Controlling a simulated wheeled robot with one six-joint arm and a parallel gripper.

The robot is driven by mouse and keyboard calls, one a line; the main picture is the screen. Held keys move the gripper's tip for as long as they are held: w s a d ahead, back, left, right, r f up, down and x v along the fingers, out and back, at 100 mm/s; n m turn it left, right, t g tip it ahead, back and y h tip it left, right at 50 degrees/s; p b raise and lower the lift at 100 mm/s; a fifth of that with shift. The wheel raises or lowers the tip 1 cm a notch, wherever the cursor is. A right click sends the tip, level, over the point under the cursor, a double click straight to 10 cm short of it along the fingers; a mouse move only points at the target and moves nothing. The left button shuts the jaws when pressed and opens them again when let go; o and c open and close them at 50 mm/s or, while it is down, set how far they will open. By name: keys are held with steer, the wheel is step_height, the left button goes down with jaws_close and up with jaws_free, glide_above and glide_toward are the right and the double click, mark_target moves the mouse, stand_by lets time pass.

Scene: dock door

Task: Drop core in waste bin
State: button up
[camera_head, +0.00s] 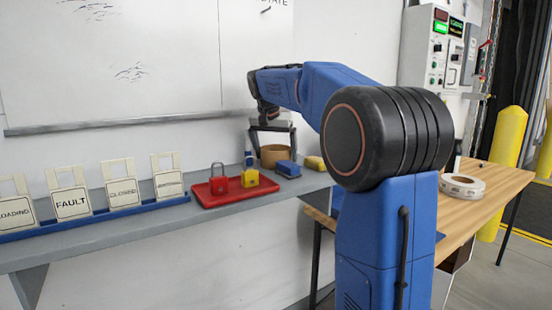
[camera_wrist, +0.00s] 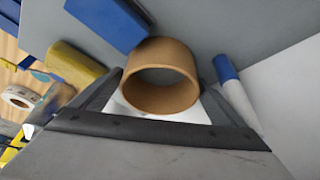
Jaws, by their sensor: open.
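The core, a short brown cardboard ring (camera_head: 273,155), stands on the grey shelf near its far right end. In the wrist view the core (camera_wrist: 160,88) shows its open hollow between my fingers. My gripper (camera_head: 272,148) is open and points down at the core, with one finger on each side of it. In the wrist view my gripper (camera_wrist: 159,82) has its fingers left and right of the core; I cannot tell if either touches it. I cannot make out a waste bin for sure in either view.
Close to the core are a blue block (camera_head: 288,169), a yellow block (camera_head: 314,162) and a blue-and-white marker (camera_wrist: 236,92). A red tray (camera_head: 215,198) holds red and yellow padlocks. A wooden table (camera_head: 487,207) at right carries a tape roll (camera_head: 462,186).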

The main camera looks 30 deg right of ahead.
steer(key=shift+w+d+f, duration=0.1)
steer(key=shift+d+f, duration=0.05)
steer(key=shift+f, duration=0.3)
steer(key=shift+c, duration=0.6)
steer(key=c, duration=0.8)
steer(key=shift+o, duration=0.2)
steer(key=shift+r, duration=0.1)
